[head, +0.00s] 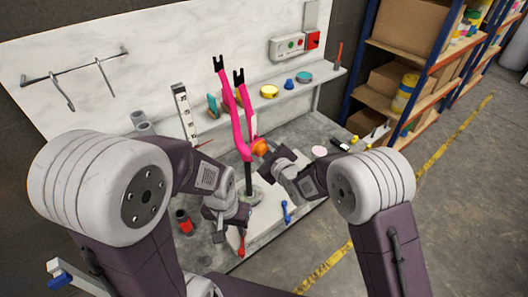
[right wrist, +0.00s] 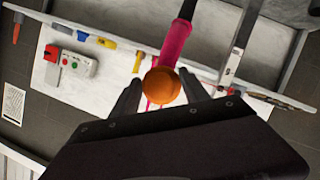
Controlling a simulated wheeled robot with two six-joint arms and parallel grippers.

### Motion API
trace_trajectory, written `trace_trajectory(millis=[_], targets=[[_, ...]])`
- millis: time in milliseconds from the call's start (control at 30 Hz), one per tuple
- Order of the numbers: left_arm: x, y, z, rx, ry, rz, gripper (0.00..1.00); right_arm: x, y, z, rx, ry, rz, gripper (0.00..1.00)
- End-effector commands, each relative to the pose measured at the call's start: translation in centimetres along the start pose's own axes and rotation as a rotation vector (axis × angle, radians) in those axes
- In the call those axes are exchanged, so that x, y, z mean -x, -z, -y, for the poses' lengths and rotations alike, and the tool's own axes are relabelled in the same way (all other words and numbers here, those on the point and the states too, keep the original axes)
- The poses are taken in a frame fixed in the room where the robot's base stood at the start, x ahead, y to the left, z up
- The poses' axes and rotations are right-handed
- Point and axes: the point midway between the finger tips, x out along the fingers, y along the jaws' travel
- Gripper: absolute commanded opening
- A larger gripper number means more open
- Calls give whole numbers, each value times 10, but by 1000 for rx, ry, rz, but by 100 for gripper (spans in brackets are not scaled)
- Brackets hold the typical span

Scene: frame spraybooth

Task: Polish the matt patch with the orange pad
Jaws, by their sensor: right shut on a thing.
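The bright pink frame (head: 239,120) stands upright on a dark post with a round base (head: 250,195); its pink tube also shows in the right wrist view (right wrist: 176,42). My right gripper (head: 266,150) is shut on the orange pad (head: 260,147). In the right wrist view the round pad (right wrist: 162,85) sits between the two fingers, in front of the pink tube. I cannot tell whether it touches the tube. No matt patch can be made out; the pad and gripper hide part of the tube. My left gripper (head: 230,213) is low beside the post, its fingers unclear.
A red-handled tool (head: 241,241), a blue tool (head: 286,211) and a red-and-dark can (head: 185,221) are on the bench. A pink disc (head: 319,151) lies at the right. Several coloured tins, one yellow (head: 269,91), line the back shelf. A ruler-like strip (head: 184,112) stands behind left.

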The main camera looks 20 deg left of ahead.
Motion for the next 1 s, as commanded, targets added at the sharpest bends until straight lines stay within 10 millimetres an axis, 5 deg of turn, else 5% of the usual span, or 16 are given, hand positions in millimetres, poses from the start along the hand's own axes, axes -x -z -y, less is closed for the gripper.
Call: trace_trajectory(millis=[567,1000], targets=[[0,0,0,0,0,0,36,-8,5,0,0,0,-1,20],[21,2,0,0,0,0,36,6,34,-21,0,0,0,20]])
